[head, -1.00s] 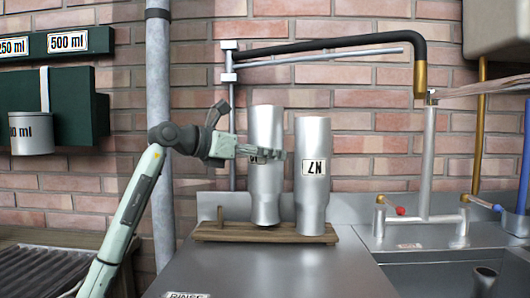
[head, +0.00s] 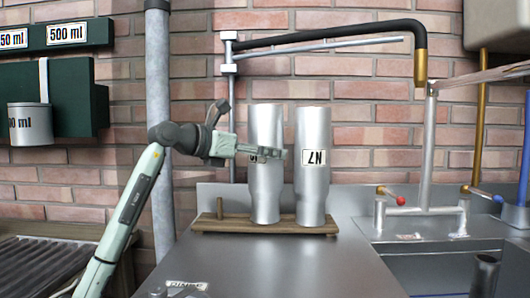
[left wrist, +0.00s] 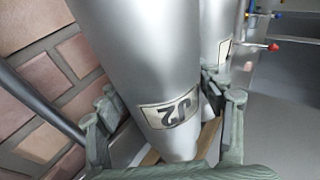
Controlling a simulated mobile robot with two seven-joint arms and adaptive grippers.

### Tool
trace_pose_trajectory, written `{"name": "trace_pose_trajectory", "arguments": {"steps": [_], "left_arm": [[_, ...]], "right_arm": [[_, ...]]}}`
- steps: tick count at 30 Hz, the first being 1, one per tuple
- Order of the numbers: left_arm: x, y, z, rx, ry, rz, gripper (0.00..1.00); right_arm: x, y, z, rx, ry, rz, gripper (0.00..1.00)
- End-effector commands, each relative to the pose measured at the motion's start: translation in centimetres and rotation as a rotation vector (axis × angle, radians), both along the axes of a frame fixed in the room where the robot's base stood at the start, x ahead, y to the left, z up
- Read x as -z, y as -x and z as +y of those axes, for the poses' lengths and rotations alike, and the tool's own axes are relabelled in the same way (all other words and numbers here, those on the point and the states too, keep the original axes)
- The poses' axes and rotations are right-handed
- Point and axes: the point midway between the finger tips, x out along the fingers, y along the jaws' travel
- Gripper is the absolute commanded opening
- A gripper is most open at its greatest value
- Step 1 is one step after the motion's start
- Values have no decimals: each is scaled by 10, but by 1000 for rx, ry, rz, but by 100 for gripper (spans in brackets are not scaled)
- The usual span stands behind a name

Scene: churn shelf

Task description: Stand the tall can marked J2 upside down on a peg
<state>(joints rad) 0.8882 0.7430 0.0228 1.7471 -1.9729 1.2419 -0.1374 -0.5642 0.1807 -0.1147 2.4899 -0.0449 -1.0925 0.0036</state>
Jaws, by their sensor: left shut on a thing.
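The tall silver can J2 (head: 265,190) stands upright in line, wide end up, over the middle of a wooden peg board (head: 219,226). Its J2 label (left wrist: 170,112) reads upside down in the left wrist view. Its lower end appears at the board; whether a peg is inside is hidden. My left gripper (head: 264,153) is shut around its middle. A bare peg (head: 219,208) stands at the board's left end. My right gripper is not in view.
A matching can marked N7 (head: 312,190), its label upside down, stands close to the right of J2. A black-sleeved pipe (head: 340,32) passes above. A faucet (head: 427,150) and sink are at right.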

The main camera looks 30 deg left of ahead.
Motion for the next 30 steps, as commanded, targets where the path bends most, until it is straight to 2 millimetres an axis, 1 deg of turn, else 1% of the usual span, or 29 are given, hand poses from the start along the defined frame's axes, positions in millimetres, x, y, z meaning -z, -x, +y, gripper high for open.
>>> {"name": "trace_pose_trajectory", "arguments": {"steps": [14, 25, 26, 30], "left_arm": [[-1, 0, 0, -1, 1, -4, 28], [4, 0, 0, -1, 1, -4, 28], [3, 0, 0, -1, 1, -4, 72], [3, 0, 0, 0, 0, -3, 89]], "right_arm": [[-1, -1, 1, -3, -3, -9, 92], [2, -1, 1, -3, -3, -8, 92], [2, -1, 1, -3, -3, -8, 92], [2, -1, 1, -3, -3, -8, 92]]}}
